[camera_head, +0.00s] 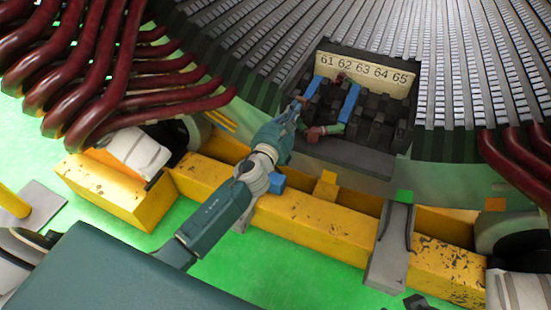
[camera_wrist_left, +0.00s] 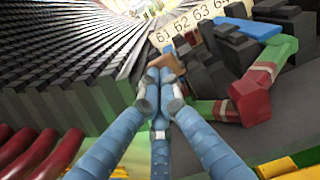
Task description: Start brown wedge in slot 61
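My left gripper (camera_head: 297,108) reaches the left side of the dark slot block below the number plate. In the left wrist view its blue fingers (camera_wrist_left: 160,85) close together on a small brown wedge (camera_wrist_left: 170,64). The wedge's tip is at the slot block, below and near the number 61. The fingers partly hide it, and I cannot tell how far it sits in slot 61. The number plate (camera_head: 366,72) reads 61 to 65. My right gripper is not in view.
A blue strip (camera_head: 313,87) lies below 61, another (camera_head: 350,101) further right. A red and green piece (camera_head: 325,131) lies just right of the gripper; it also shows in the left wrist view (camera_wrist_left: 252,96). Dark red coils (camera_head: 110,80) stand left; a yellow beam (camera_head: 310,220) runs in front.

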